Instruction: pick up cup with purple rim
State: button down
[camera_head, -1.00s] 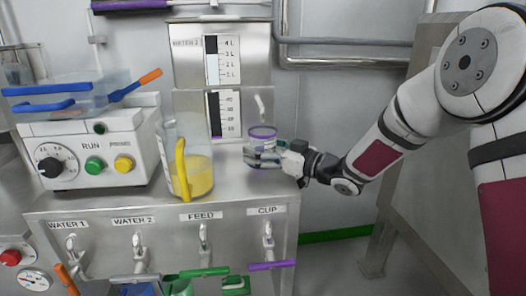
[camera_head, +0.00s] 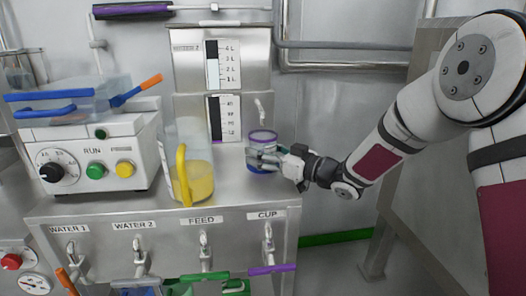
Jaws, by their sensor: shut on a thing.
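The clear cup with a purple rim (camera_head: 262,136) is upright near the right end of the steel bench, below a small tap (camera_head: 261,106). Blue shows in its lower part, below my fingers. My gripper (camera_head: 264,156) reaches in from the right and is shut on the cup, its fingers across the middle of the cup's side and hiding part of it. I cannot tell whether the cup's base touches the bench top.
A clear jug with a yellow handle (camera_head: 182,172) and yellow contents stands left of the cup. A white control box (camera_head: 90,155) carries a clear tray (camera_head: 70,97) further left. A steel tank with gauges (camera_head: 190,70) stands behind. Labelled taps (camera_head: 268,240) line the bench front.

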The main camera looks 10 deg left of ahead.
jog(key=p+v, duration=0.4)
jog(key=v, duration=1.4)
